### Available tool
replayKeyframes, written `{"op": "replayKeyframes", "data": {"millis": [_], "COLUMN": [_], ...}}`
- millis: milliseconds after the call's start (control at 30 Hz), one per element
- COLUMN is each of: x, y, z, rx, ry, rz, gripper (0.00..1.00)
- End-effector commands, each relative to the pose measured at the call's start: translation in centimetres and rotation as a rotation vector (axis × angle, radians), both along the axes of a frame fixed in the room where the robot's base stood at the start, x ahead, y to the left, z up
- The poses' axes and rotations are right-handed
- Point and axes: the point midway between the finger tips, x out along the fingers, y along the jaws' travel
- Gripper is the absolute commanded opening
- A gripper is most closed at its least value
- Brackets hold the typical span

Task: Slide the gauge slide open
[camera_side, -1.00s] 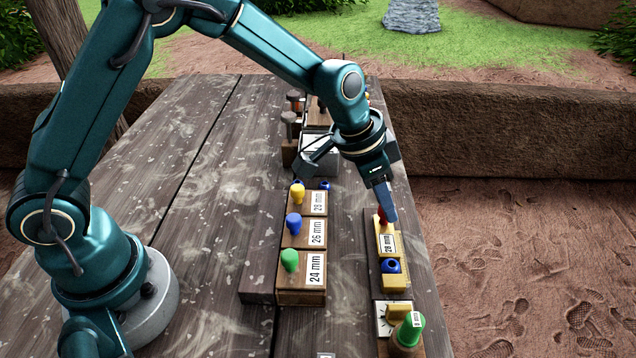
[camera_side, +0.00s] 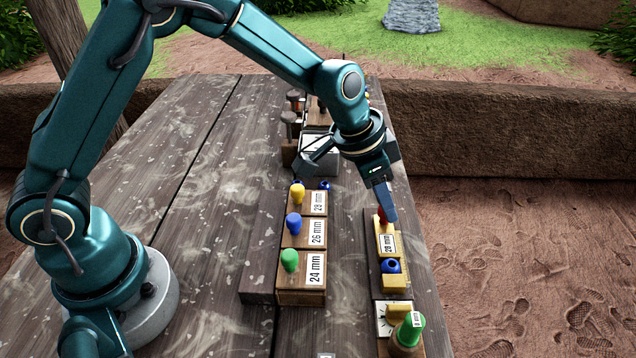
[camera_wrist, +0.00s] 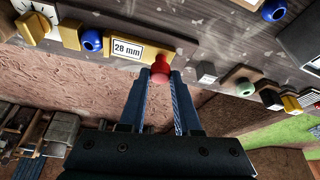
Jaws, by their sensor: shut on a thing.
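The gauge slide is a yellow bar (camera_side: 386,243) with a white "28 mm" label, lying along a dark wooden base near the table's right edge. A red knob (camera_wrist: 161,69) stands at one end of it. My gripper (camera_wrist: 161,72) is shut on the red knob, with a finger on each side; in the side view the fingers mostly hide the knob. A blue ring-like piece (camera_side: 391,266) sits on the base near the label, and a yellow block (camera_side: 394,282) is just in front of it. The bar also shows in the wrist view (camera_wrist: 114,50).
A wooden block row holds green (camera_side: 290,260), blue (camera_side: 293,223) and yellow (camera_side: 297,194) pegs with size labels. A dial with a yellow pointer (camera_side: 398,309) and a green peg marked 8 mm (camera_side: 409,329) stand at the near right.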

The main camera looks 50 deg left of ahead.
Motion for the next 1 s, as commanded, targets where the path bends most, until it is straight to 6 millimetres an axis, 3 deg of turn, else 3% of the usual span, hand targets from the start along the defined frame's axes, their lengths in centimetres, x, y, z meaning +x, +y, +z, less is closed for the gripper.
{"op": "replayKeyframes", "data": {"millis": [267,500,533,600,1000], "x": [1.9,2.1,2.1,2.2,1.9], "y": [2.1,2.2,2.3,2.2,2.1], "z": [0.0,0.1,0.1,0.1,0.6], "rx": [0.0,0.003,0.003,0.002,0.0], "ry": [0.002,-0.005,-0.006,-0.005,-0.002], "rz": [0.003,0.001,0.001,0.002,0.0], "gripper": [0.0,0.0,0.35,0.62,0.62]}}
